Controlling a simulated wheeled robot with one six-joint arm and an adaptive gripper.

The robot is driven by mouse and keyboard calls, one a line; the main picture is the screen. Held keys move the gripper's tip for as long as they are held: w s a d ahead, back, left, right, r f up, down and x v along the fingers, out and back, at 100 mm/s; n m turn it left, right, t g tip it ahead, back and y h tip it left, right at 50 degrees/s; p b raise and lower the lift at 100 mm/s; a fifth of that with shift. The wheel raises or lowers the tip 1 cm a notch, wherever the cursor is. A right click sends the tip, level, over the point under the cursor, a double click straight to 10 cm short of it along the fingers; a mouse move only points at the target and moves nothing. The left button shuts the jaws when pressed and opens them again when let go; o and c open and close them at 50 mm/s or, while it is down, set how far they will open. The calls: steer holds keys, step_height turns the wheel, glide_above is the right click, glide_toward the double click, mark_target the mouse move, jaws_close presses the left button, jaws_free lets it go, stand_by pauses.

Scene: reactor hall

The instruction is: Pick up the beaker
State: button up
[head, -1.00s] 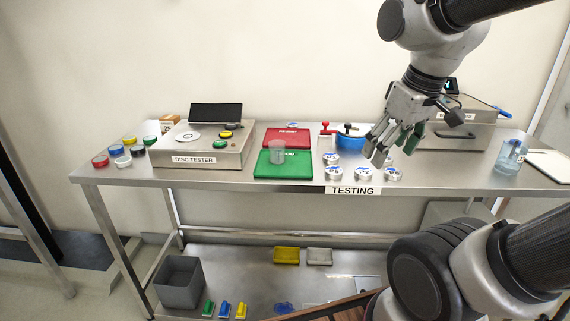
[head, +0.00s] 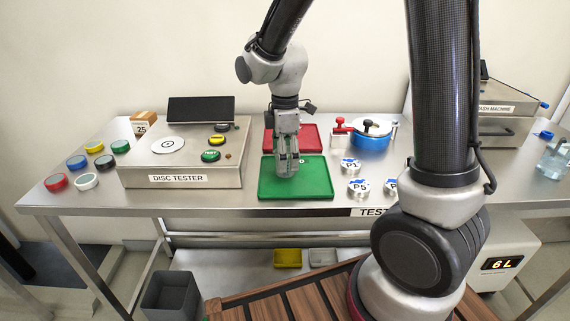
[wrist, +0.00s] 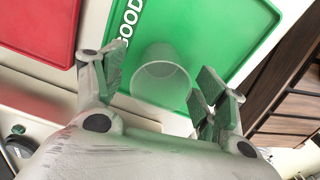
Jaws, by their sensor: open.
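The beaker (wrist: 160,78) is a clear, frosted-looking cup standing on the green tray (head: 312,190), which reads "GOOD" in the wrist view. In the head view the beaker (head: 287,166) is mostly hidden behind and between my fingers. My gripper (head: 287,160) points down over the green tray. In the wrist view my gripper (wrist: 162,88) is open, with one finger on each side of the beaker and nothing held. I cannot tell whether a finger touches it.
The red tray (head: 312,136) lies just behind the green one. The disc tester (head: 185,182) stands to the left, with several coloured discs (head: 87,181) beyond it. A blue pot (head: 371,139) and several white lidded discs (head: 358,187) are to the right.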

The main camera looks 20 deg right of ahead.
steer(key=shift+f, duration=1.4)
steer(key=c, duration=1.1)
steer(key=shift+r, duration=0.1)
